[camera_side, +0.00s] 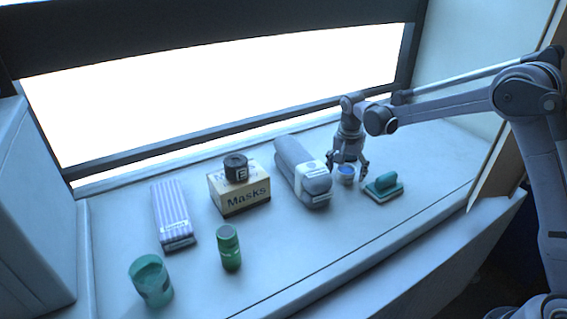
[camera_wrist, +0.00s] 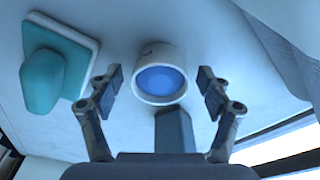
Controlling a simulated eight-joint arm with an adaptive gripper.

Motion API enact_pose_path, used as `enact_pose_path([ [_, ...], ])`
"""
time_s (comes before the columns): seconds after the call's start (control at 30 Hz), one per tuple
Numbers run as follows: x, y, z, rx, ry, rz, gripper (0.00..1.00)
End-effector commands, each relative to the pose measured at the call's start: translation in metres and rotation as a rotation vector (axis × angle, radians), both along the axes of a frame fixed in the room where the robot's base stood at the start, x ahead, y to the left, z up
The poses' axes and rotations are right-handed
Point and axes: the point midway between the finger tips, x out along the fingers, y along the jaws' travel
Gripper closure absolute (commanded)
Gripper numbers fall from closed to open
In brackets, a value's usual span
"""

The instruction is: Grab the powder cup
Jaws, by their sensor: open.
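The powder cup looks to be the small white cup with blue contents (camera_wrist: 161,83). In the wrist view it sits upright on the counter, between and just beyond my open fingertips. It also shows in the side view (camera_side: 346,173), between the fingers and partly hidden by them. My gripper (camera_side: 347,170) points down over the cup with its jaws apart. In the wrist view my gripper (camera_wrist: 160,82) has one finger on each side of the cup, with visible gaps and nothing held.
A teal-handled block (camera_side: 384,187) lies close on the right. A grey roll (camera_side: 303,172) lies close on the left. Farther left are a masks box (camera_side: 240,197) with a black jar (camera_side: 236,168), a green bottle (camera_side: 229,248), a striped packet (camera_side: 172,213) and a green cup (camera_side: 151,281).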

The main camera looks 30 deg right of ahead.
Motion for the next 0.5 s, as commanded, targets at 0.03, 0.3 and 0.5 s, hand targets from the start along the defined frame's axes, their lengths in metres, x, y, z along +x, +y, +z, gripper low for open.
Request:
enact_pose_path([
  [0.03,0.0001,-0.0001,0.0000,0.000,0.000,0.000,0.22],
  [0.3,0.0000,0.0000,0.0003,0.000,0.000,0.000,0.76],
  [0.5,0.0001,0.0001,0.0003,0.000,0.000,0.000,0.79],
])
